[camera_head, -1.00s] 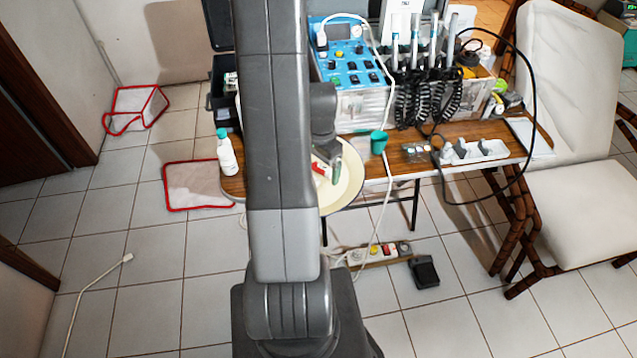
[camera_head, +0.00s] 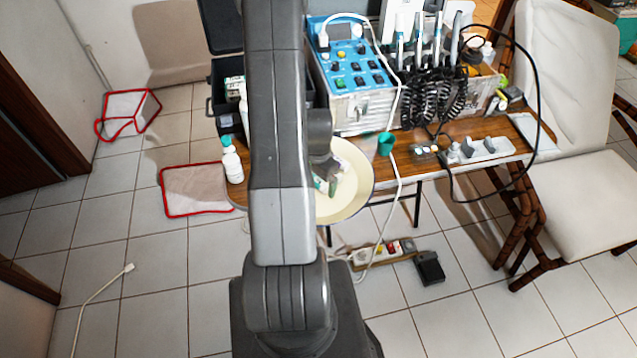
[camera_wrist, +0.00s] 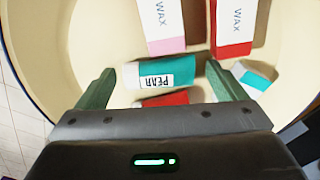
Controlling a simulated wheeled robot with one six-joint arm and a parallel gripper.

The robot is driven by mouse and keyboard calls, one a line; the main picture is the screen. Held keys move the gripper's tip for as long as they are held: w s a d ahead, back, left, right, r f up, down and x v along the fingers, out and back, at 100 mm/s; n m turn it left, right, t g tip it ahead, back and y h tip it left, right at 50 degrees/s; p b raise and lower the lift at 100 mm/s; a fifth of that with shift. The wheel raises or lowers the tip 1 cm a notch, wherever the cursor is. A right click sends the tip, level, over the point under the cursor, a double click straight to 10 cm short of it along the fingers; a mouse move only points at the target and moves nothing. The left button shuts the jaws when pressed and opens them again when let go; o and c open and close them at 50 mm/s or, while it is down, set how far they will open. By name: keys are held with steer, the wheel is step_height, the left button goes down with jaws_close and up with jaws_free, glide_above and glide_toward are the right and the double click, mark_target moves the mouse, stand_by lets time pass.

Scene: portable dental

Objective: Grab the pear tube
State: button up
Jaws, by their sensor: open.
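The pear tube (camera_wrist: 165,75) is teal with a white end and the word PEAR, and it lies in the cream bowl (camera_wrist: 75,70) in the wrist view. My gripper (camera_wrist: 165,82) is open, with one green finger to the left of the tube and the other near its right end. Whether the fingers reach down to the tube's level I cannot tell. In the head view my gripper (camera_head: 326,186) is over the bowl (camera_head: 352,192), largely hidden behind my arm, and the pear tube cannot be made out there.
Beside the pear tube lie a pink-ended WAX box (camera_wrist: 163,28), a red WAX box (camera_wrist: 233,28), a red item (camera_wrist: 165,100) and another teal-white piece (camera_wrist: 253,75). On the table stand a white bottle (camera_head: 232,163), a green cup (camera_head: 385,145) and a blue dental unit (camera_head: 350,62).

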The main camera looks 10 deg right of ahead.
steer(key=c, duration=1.1)
steer(key=shift+o, duration=0.2)
steer(key=shift+r, duration=0.1)
